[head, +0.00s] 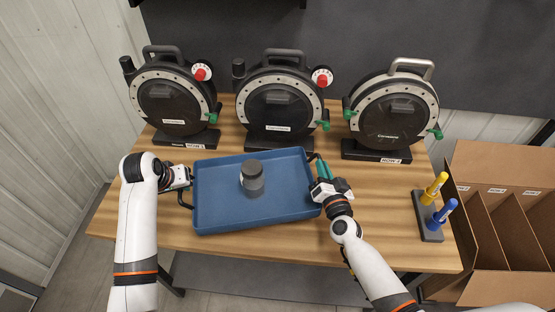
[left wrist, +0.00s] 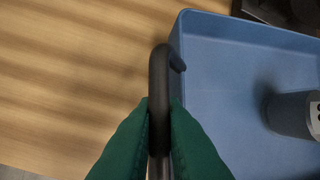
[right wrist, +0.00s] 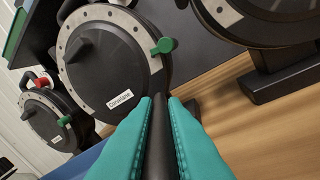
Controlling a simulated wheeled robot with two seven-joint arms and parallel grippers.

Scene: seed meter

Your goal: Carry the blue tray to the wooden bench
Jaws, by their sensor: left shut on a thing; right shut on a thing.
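The blue tray (head: 222,213) is at the middle of the wooden bench (head: 130,215), close to its front edge. I cannot tell whether it rests on the wood or hangs just above it. A dark grey cylinder (head: 252,178) stands upright in it and also shows in the left wrist view (left wrist: 290,115). My left gripper (head: 186,178) is shut on the tray's left black handle (left wrist: 158,85), between its green fingers (left wrist: 158,130). My right gripper (head: 318,178) is shut on the right handle, a dark bar (right wrist: 158,140) between its teal fingers.
Three black seed meters, left (head: 172,100), middle (head: 280,105) and right (head: 393,115), stand along the back of the bench. A holder (head: 428,222) with a yellow and a blue marker stands at the right. A divided cardboard box (head: 490,285) is beyond the bench's right end.

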